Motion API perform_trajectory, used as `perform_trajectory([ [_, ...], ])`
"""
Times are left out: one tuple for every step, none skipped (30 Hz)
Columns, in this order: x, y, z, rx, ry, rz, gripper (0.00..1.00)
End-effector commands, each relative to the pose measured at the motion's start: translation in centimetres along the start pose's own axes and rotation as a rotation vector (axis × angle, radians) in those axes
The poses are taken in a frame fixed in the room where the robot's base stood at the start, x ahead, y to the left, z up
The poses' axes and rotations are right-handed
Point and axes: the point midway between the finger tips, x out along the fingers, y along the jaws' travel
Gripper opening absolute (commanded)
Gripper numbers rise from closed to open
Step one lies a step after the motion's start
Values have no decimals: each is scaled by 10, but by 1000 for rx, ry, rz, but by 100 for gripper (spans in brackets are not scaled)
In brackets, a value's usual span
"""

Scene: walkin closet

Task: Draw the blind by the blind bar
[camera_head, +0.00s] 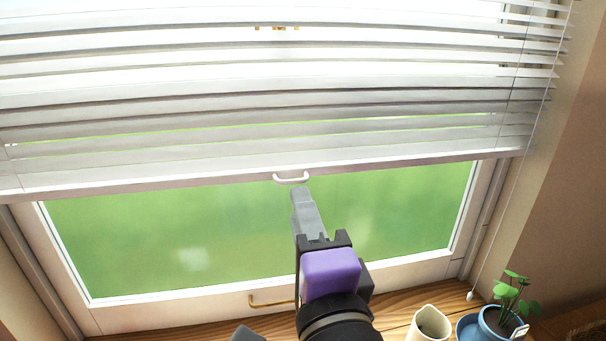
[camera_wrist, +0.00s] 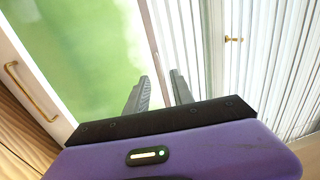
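The white slatted blind (camera_head: 262,90) hangs over the upper part of the window. Its white bottom blind bar (camera_head: 200,179) runs across the glass, with a small white loop handle (camera_head: 291,179) at its middle. My gripper (camera_head: 301,191) is just below this handle in the head view. In the wrist view my gripper (camera_wrist: 160,74) has its two fingers apart, with nothing visibly clamped between them. The blind (camera_wrist: 184,45) also shows there, its lower edge seen between and beyond the fingers. I cannot tell whether the fingers touch the bar or handle.
The window frame has a brass handle (camera_head: 270,302) low down. A pull cord with a white end (camera_head: 471,295) hangs at the right. A cream pot (camera_head: 427,326) and a blue pot (camera_head: 470,328) with a plant stand on the wooden sill at lower right.

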Motion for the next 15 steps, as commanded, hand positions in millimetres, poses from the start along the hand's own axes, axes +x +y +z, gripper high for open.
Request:
perform_trajectory([
  [3,-1,0,4,1,1,29],
  [6,-2,0,6,1,1,29],
  [10,-2,0,6,1,3,29],
  [14,-2,0,6,1,3,29],
  [19,-3,0,6,1,2,29],
  [25,-3,0,5,1,3,29],
  [30,-4,0,6,1,3,29],
  [35,-3,0,6,0,3,29],
  [41,-3,0,6,1,3,29],
  [46,-4,-1,6,2,2,29],
  [50,-3,-1,5,2,2,29],
  [56,-3,-1,5,1,3,29],
  [60,-3,-1,5,1,2,29],
  [63,-2,-1,6,0,2,29],
  [67,-2,0,6,0,2,29],
])
